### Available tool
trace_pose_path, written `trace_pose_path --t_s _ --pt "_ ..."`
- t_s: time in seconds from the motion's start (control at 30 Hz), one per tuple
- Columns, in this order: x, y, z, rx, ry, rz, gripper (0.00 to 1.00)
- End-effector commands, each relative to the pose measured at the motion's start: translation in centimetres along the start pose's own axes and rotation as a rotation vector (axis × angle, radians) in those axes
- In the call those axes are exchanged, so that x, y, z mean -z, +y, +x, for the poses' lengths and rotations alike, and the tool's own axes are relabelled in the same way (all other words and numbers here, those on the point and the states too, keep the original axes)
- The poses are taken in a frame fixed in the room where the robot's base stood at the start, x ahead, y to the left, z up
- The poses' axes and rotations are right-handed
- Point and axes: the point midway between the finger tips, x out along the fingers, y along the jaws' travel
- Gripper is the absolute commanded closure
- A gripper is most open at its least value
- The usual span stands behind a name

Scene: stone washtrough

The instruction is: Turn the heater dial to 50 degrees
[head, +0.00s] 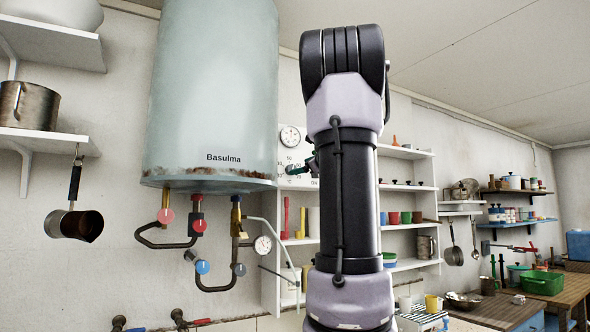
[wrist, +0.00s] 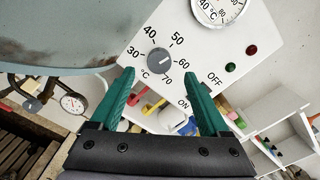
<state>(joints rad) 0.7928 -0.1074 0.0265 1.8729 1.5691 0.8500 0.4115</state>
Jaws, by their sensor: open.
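In the head view my gripper (head: 296,170) is small and partly hidden behind my arm, in front of the panel (head: 291,139). Contact with the dial cannot be made out.
The pale blue Basulma tank (head: 212,90) hangs left of the panel, with pipes and valves (head: 200,225) below. The panel also carries a gauge (wrist: 218,8), a green light (wrist: 230,67) and a red light (wrist: 252,50). Shelves (head: 408,188) with cups stand behind my arm.

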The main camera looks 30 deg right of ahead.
Motion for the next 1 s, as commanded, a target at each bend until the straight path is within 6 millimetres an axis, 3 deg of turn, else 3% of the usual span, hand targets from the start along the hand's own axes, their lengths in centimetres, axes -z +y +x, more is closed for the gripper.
trace_pose_path --t_s 0.1,0.3,0.7,0.77,0.9,0.93,1.0 --pt "0.1 0.0 2.4 -0.002 0.0 0.0 0.2" --pt "0.0 0.0 5.0 -0.001 -0.001 0.0 0.2" --pt "0.0 0.0 5.8 0.0 0.0 -0.001 0.2" --pt "0.0 0.0 5.8 0.0 0.0 -0.001 0.4" --pt "0.0 0.0 5.8 0.0 0.0 -0.002 0.93" --pt "0.0 0.0 5.8 0.0 -0.001 -0.002 1.0" --pt "0.0 -0.1 5.8 0.001 -0.001 -0.003 1.0"
